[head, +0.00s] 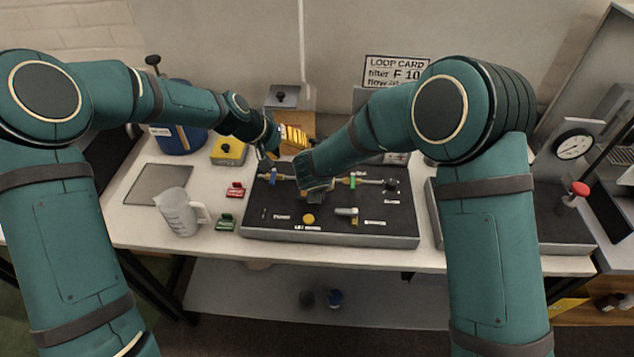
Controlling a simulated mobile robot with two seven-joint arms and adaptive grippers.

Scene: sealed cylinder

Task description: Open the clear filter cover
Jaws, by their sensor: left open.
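The dark panel (400,222) on the bench carries a line of small fittings, with a blue-marked one (273,177) at left and a yellow-and-green one (354,180) at right. I cannot make out the clear filter cover; my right forearm and wrist hide the middle of that line. My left gripper (268,152) is open at the panel's back left edge, in front of a yellow-and-black striped thing (293,137). My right gripper (316,197) points down over the middle of the panel. Its fingers are mostly hidden, so its opening does not show.
A clear measuring jug (180,212), red (236,189) and green (226,221) small items and a grey mat (158,184) lie left of the panel. A yellow box (229,151) and blue container (178,139) stand behind. A gauge (574,145) stands at right.

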